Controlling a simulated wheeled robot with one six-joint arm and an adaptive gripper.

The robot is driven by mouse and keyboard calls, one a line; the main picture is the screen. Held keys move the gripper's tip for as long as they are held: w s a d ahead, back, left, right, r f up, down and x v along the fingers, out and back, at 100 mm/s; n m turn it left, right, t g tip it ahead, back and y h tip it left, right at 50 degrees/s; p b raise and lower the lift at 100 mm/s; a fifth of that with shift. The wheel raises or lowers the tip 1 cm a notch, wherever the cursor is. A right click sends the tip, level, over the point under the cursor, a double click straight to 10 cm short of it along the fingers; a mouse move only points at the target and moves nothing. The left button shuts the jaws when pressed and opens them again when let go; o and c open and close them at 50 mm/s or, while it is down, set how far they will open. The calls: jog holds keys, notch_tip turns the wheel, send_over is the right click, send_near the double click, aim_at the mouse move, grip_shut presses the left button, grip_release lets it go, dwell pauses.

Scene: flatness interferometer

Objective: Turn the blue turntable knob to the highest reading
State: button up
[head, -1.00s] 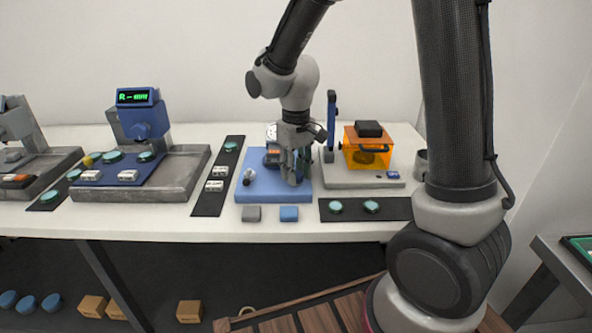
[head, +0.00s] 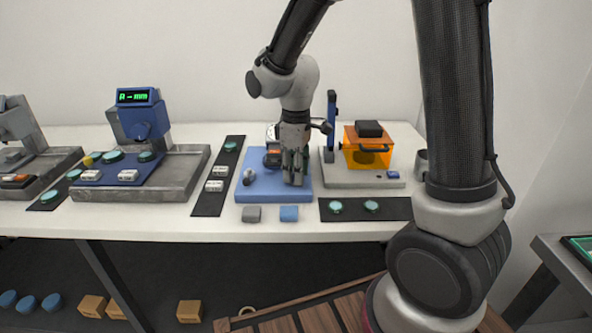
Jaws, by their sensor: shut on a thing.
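My gripper (head: 294,181) points straight down over the right part of a blue instrument base (head: 262,214) on the white bench. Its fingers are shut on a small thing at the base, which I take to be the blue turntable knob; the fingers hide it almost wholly. A round white dial (head: 271,131) behind the gripper is partly covered by my wrist, so its reading cannot be made out.
An orange transparent box (head: 367,148) and a blue upright post (head: 331,118) stand close on the right. A blue instrument with a green display (head: 134,97) stands on the left.

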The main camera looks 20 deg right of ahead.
jog(key=shift+n, duration=0.6)
jog(key=o, duration=1)
notch_tip(320, 180, up, 12)
jog(key=shift+r, duration=0.1)
